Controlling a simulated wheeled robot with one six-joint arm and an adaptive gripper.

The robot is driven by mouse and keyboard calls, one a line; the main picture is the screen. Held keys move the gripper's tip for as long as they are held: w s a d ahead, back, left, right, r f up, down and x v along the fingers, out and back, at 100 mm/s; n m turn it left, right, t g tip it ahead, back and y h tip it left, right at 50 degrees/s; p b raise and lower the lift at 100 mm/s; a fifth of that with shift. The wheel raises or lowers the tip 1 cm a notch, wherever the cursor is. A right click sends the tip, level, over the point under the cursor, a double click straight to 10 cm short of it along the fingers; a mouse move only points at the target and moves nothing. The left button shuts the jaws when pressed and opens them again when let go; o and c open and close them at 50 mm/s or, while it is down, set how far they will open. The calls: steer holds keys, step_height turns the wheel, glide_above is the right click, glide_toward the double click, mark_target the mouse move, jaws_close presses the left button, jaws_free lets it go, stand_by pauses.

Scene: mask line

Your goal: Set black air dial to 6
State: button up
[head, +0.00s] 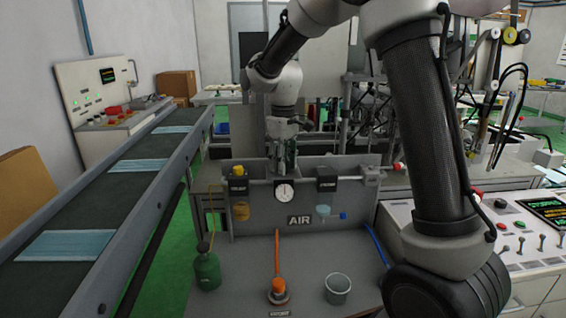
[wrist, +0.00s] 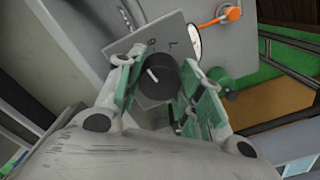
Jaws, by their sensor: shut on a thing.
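The black air dial (wrist: 159,78) shows in the wrist view as a round black knob with a short white pointer line, on a grey square plate (wrist: 125,47) with small numerals that are hard to read. The pointer slants toward the upper left; I cannot tell which number it marks. My gripper (wrist: 157,84) has its green-padded fingers on both sides of the knob and is shut on it. In the head view my gripper (head: 284,155) is above the white round gauge (head: 285,192), and the dial is hidden there.
The grey AIR panel (head: 355,215) carries black boxes left (head: 238,186) and right (head: 327,184) of the gauge. Below are an orange-handled valve (head: 278,288), a green bottle (head: 207,268) and a clear cup (head: 338,288). A conveyor with blue masks (head: 65,245) runs along the left.

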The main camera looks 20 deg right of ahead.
steer(key=shift+m, duration=1.6)
steer(key=o, duration=1)
steer(key=shift+o, duration=0.2)
step_height(320, 180, up, 12)
